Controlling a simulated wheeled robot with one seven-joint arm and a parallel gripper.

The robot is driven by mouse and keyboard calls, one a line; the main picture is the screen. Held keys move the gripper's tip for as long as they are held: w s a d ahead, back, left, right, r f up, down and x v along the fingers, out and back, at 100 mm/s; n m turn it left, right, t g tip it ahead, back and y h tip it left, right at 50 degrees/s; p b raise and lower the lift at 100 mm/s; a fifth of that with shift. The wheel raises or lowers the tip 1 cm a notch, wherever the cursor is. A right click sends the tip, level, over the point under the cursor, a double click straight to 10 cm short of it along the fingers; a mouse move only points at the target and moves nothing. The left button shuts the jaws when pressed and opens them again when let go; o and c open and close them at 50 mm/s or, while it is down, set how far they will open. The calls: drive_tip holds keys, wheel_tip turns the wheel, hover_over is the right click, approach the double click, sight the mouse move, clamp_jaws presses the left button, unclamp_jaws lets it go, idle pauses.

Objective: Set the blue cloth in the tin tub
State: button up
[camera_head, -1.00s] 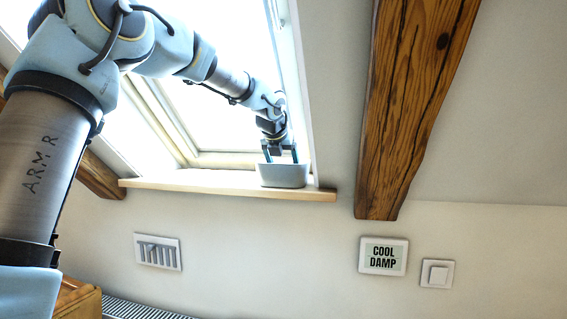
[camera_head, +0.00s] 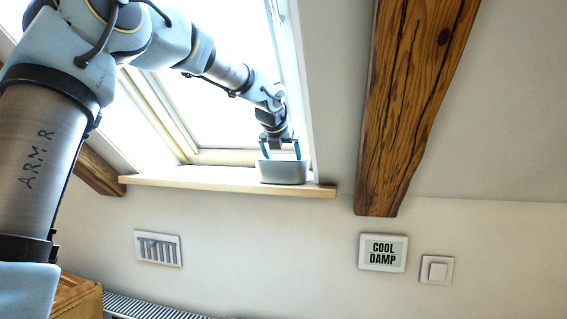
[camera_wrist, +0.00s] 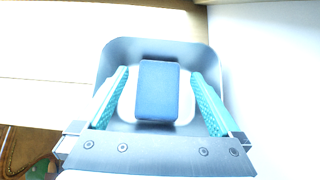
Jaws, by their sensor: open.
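The tin tub (camera_head: 283,173) is a grey container on the window sill, at its right end. It also shows in the wrist view (camera_wrist: 112,56), seen from above. The blue cloth (camera_wrist: 158,92) is a folded, flat rectangle inside the tub, over its pale floor; the head view does not show it. My gripper (camera_head: 281,151) is just above the tub's rim. In the wrist view its teal fingers (camera_wrist: 166,98) are spread on either side of the cloth, with a gap to it on both sides.
The wooden sill (camera_head: 210,184) runs under the bright skylight and is bare left of the tub. A timber beam (camera_head: 410,110) stands to the right. A wall display (camera_head: 383,253) reads "COOL DAMP", beside a switch (camera_head: 437,270). A vent (camera_head: 158,248) and radiator (camera_head: 150,306) are below.

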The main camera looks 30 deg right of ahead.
drive_tip(key=b+v, duration=0.2)
drive_tip(key=v, duration=0.9)
drive_tip(key=shift+s+r+b, duration=0.2)
drive_tip(key=shift+b, duration=0.2)
drive_tip(key=shift+a, duration=0.1)
drive_tip(key=shift+a, duration=0.1)
